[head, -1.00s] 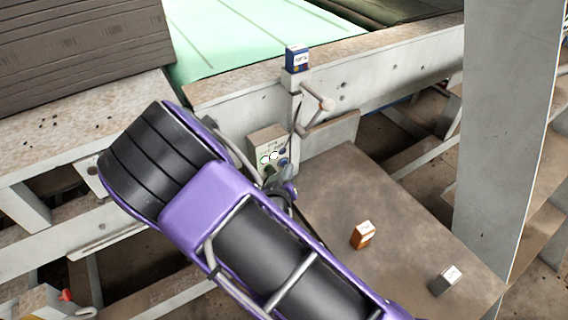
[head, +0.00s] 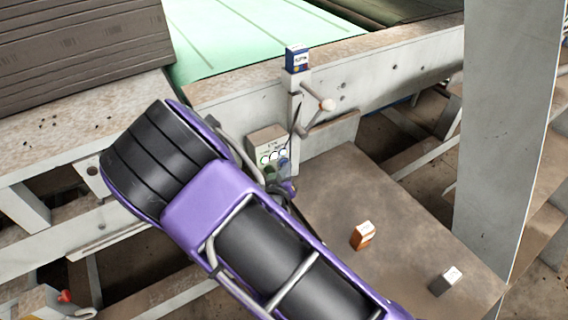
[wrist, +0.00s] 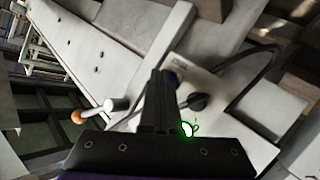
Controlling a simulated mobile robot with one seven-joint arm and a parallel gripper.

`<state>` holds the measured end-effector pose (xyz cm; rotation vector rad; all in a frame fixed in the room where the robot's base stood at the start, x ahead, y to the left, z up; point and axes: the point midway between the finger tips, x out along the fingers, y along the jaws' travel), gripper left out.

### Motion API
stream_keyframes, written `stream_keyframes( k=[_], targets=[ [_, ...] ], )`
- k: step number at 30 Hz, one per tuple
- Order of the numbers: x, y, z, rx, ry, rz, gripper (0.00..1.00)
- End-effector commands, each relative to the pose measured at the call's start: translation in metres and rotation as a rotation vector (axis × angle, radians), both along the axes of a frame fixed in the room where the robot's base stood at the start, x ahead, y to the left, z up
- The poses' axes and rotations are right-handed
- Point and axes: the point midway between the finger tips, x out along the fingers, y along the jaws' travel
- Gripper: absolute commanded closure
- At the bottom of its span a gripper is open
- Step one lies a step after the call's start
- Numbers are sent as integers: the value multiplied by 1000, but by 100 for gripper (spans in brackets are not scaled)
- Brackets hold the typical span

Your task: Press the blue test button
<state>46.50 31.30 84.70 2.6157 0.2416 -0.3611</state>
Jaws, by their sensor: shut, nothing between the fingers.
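The grey control box (head: 267,143) is fixed to the machine's side beam, with a row of small round lights or gauges on its face. The blue button (head: 283,163) shows at the lower right of the box, with a green button (head: 270,169) to its left. My gripper (wrist: 155,100) is shut and empty in the wrist view, its fingers pointing at the box (wrist: 215,115). A black knob (wrist: 197,102) and a green-lit ring (wrist: 188,128) show right of the fingers. I cannot make out the blue button there. In the head view my arm hides most of the gripper, just below the box.
A lever with a round knob (head: 326,104) sticks out right of the box. A blue carton (head: 297,58) stands on the post above. An orange carton (head: 362,235) and a grey carton (head: 446,281) lie on the brown plate (head: 400,210). A tall column (head: 505,130) stands right.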

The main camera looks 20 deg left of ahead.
Motion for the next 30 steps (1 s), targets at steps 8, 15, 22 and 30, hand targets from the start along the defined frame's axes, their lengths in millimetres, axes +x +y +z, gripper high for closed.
stream_keyframes(
  k=[8, 15, 22, 30],
  targets=[
    [0, 0, 0, 0, -1, 0, 100],
    [-7, -8, 0, -2, 0, 1, 100],
    [-10, -12, 0, -1, 0, 2, 100],
    [-13, -15, 0, -1, 0, 0, 100]
  ],
)
